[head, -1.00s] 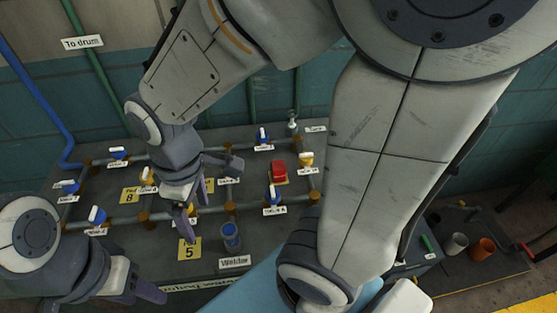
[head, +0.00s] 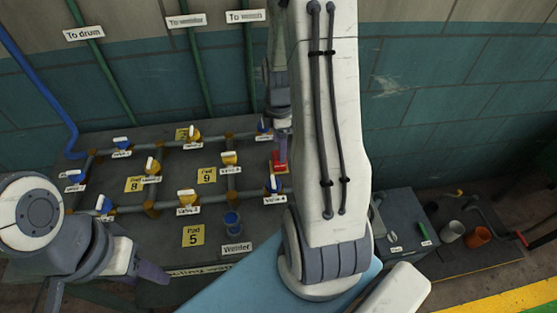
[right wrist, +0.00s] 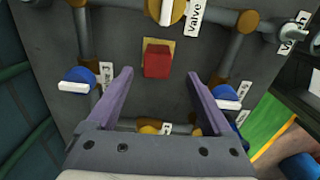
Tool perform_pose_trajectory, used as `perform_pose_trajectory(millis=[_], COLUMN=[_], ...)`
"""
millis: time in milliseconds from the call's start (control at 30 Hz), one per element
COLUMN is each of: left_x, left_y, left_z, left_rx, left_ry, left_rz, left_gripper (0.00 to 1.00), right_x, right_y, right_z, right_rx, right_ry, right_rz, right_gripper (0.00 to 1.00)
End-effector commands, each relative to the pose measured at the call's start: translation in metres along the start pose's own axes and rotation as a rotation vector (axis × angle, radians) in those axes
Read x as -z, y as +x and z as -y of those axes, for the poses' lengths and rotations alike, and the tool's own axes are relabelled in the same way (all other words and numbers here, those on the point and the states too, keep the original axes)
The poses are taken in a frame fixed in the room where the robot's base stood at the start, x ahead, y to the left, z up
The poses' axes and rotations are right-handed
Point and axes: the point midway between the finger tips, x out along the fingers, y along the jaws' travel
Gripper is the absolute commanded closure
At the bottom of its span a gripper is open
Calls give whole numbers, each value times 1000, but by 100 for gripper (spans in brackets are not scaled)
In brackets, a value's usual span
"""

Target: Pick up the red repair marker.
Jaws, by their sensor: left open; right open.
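The red repair marker (head: 279,161) is a small red block at the right of the grey pipe board in the head view, partly hidden by my right arm. In the right wrist view the red repair marker (right wrist: 157,60) sits on a yellow pad, beyond and between my fingertips. My right gripper (right wrist: 159,76) is open and empty, with its two purple fingers pointing toward the marker and apart from it. My left gripper (head: 150,271) is open and empty at the front left edge of the board.
Pipes with blue and yellow valves (head: 187,199) surround several yellow pads (head: 193,235). A blue cup (head: 232,222) stands near the board's front. A grey cup (head: 452,231) and an orange cup (head: 478,236) stand on a low surface at the right.

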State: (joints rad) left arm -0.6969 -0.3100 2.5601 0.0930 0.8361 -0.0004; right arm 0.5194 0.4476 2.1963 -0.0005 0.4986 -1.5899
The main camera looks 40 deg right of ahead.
Motion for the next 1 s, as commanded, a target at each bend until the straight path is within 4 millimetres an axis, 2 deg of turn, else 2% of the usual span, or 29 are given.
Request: perform_pose_trajectory(millis=[167, 400, 500, 767, 900, 1000], left_x=[0, 0, 1, 0, 0, 1], left_y=[-3, -9, -10, -10, -10, -10], left_z=[0, -1, -1, -1, -1, -1], left_rx=[0, 0, 0, 0, 0, 0], left_ry=[0, 0, 0, 0, 0, 0], left_rz=[0, 0, 0, 0, 0, 0], left_gripper=[50, 50, 50, 50, 50, 50], right_x=[0, 0, 0, 0, 0, 0], right_y=[12, 46, 54, 56, 56, 56], right_z=[-1, -3, -4, -4, -4, -4], right_rx=[2, 5, 2, -2, -1, -1], right_ry=[0, 1, 1, 1, 1, 1], right_rz=[0, 0, 0, 0, 0, 0], right_gripper=[15, 15, 15, 15, 69, 100])
